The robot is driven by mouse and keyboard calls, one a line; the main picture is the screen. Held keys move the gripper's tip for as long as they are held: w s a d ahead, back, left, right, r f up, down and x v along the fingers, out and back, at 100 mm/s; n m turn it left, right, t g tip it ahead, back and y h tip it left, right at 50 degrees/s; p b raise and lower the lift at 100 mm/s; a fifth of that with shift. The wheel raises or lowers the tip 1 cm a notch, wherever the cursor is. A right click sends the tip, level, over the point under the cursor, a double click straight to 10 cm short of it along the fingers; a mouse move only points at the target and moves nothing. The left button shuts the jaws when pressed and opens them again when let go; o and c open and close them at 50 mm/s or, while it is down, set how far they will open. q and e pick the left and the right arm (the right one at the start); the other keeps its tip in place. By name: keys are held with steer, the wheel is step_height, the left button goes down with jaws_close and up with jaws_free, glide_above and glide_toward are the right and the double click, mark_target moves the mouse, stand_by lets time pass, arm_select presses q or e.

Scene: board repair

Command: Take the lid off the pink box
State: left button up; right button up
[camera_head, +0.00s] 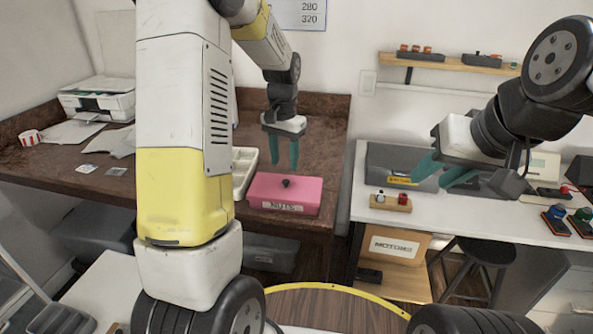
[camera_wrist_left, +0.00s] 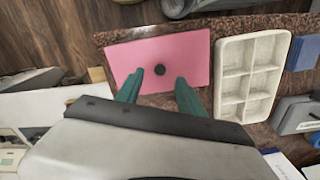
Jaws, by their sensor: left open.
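The pink box (camera_head: 270,197) stands on the brown desk and has "NUTS" on its front. Its pink lid (camera_head: 304,186) is on, with a dark round knob (camera_head: 286,183) in the middle. The lid also shows in the left wrist view (camera_wrist_left: 190,55), with the knob (camera_wrist_left: 159,70) between the fingertips in that picture. My left gripper (camera_head: 282,165) is open and empty, pointing down above the lid, apart from the knob. Its green fingers also show in the left wrist view (camera_wrist_left: 158,88). My right gripper (camera_head: 442,175) is open and empty, over the white workbench at right.
A cream compartment tray (camera_wrist_left: 232,80) lies right beside the pink box. A printer (camera_head: 98,98) and papers are at the desk's far left. The white workbench (camera_head: 400,222) holds a small wooden block with knobs (camera_head: 391,203). A dark stool (camera_head: 478,251) stands below.

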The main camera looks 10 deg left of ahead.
mark_target(286, 180)
arm_select(q)
steer(key=f, duration=0.6)
steer(key=shift+w+f, duration=0.35)
steer(key=shift+w, duration=0.05)
jaws_close()
